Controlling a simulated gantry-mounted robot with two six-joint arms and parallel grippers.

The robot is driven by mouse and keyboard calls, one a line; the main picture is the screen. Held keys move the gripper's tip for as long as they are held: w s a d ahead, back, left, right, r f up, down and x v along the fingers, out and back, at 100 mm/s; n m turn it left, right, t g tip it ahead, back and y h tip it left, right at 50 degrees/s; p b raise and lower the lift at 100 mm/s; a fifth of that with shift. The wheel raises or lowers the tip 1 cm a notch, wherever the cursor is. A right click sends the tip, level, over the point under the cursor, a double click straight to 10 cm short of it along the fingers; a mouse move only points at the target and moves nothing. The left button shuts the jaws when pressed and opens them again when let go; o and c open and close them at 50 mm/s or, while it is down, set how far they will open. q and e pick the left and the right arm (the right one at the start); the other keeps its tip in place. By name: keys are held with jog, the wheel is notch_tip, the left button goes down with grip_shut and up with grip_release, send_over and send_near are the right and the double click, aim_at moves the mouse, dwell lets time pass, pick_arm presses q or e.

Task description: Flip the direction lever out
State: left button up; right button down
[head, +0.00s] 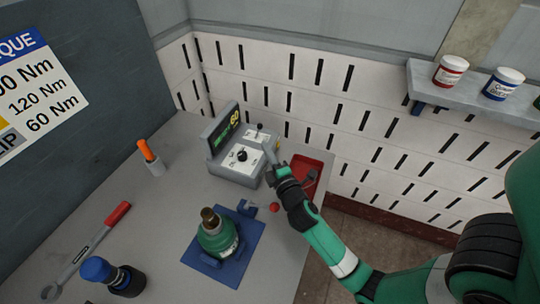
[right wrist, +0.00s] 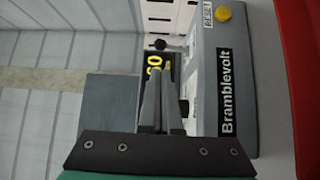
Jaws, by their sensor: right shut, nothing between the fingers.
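The grey control box (head: 222,142) stands at the back of the bench, with a screen reading 60 and a white panel. A small black-tipped lever (head: 259,127) stands at the panel's far end; a black ball, likely its tip (right wrist: 160,45), shows just beyond my fingertips in the right wrist view. A black knob (head: 242,155) is nearer on the panel. My right gripper (head: 268,150) is shut and empty, at the box's right side. In the right wrist view its fingers (right wrist: 161,80) are together over the panel, partly hiding it; contact with the lever cannot be told. My left gripper is not in view.
A red tray (head: 316,163) lies right of the box, partly behind my right gripper. An orange-topped item (head: 146,150), a red-handled wrench (head: 85,248) and a blue-topped tool (head: 97,268) are at left.

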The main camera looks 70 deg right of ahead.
jog(key=v, duration=0.3)
jog(key=shift+s+a, duration=0.15)
dwell(0.4)
